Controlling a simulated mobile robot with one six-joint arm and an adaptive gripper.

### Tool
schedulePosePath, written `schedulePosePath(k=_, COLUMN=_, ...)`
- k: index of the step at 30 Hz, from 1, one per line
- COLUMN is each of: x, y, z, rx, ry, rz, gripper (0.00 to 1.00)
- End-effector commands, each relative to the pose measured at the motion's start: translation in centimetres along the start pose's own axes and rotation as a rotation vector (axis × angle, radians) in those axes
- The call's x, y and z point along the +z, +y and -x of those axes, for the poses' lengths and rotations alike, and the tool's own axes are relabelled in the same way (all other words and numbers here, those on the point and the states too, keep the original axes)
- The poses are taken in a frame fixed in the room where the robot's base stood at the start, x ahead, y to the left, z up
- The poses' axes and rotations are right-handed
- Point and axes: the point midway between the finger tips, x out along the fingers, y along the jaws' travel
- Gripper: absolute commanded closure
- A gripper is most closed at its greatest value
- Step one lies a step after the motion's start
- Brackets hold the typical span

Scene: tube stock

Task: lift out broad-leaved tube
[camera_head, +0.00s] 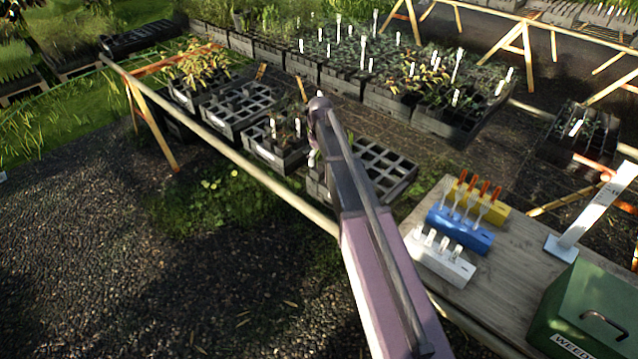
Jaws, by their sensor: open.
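My arm reaches up from the bottom, and my gripper (313,156) hangs at its far end, small and partly hidden by the arm. It is open, over the near edge of the bench between two trays. A black tube tray (265,156) just left of it holds a few dark plants and white labels. Another tray (398,182), partly behind my arm, shows mostly empty cells. Further left are a mostly empty tray (237,128) and a tray of yellow-green leafy plants (200,66). I cannot tell which tube is the broad-leaved one.
A rail (230,152) runs along the bench's near edge. More planted trays (345,78) with white labels fill the back. At right, a wooden table (510,262) bears yellow, blue and white label blocks (460,232), a white stand (590,215) and a green box (585,310).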

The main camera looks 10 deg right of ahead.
Motion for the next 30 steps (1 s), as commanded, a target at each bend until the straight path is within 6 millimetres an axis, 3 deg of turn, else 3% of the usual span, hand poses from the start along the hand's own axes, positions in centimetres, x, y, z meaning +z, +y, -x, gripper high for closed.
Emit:
schedulePosePath(k=17, x=-0.1, y=-0.1, z=-0.5, rx=0.000, ry=0.000, rz=0.001, gripper=0.00)
schedulePosePath(k=30, x=-0.8, y=0.1, z=-3.5, rx=0.000, ry=0.000, rz=0.001, gripper=0.00)
